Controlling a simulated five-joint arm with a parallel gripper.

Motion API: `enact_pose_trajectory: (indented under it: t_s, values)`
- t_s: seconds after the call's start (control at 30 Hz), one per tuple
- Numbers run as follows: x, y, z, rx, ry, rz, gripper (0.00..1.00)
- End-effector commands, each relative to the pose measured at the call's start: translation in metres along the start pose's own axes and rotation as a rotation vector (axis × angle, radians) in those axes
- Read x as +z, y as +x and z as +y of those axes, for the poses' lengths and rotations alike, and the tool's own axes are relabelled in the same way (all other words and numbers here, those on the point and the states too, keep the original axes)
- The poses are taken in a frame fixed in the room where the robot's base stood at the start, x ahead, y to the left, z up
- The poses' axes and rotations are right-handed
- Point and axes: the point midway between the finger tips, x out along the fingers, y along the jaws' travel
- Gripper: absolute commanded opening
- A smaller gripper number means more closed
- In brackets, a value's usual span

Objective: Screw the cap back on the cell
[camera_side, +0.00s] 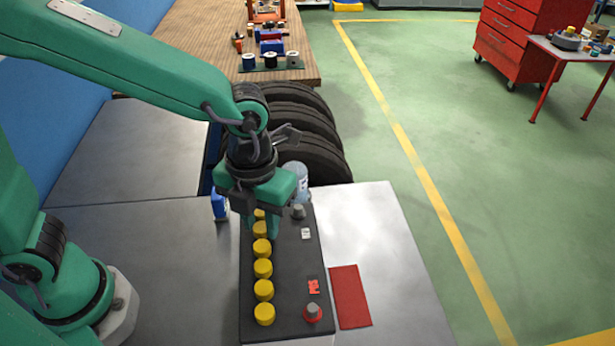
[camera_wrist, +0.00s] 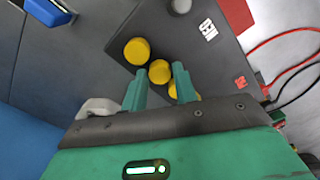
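A dark battery (camera_side: 287,270) lies on the metal bench with a row of several yellow caps along its left side in the side view. My gripper (camera_side: 262,232) points down over the far part of this row. Its green fingers stand apart with a yellow cap (camera_side: 261,229) between them. The wrist view also shows this cap (camera_wrist: 159,71) between my fingertips (camera_wrist: 160,69). I cannot tell whether the fingers press on it. Another yellow cap (camera_wrist: 137,51) sits just beyond the left fingertip. A further cap (camera_wrist: 172,91) is partly hidden by the right finger. No open cell shows clearly.
A grey terminal post (camera_side: 298,211) and a red-ringed post (camera_side: 313,312) rise on the battery's right side. A clear bottle (camera_side: 296,172) stands behind it, and a blue object (camera_side: 219,206) to its left. A red mat (camera_side: 350,297) lies on the right, with bare bench beyond.

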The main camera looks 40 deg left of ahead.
Motion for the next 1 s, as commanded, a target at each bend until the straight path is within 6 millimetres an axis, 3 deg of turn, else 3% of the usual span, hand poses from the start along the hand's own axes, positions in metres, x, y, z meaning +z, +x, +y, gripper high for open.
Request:
enact_pose_trajectory:
  t_s: [1.0]
  values:
    - [-0.0001,0.0001,0.0001,0.0,-0.741,0.0,0.29]
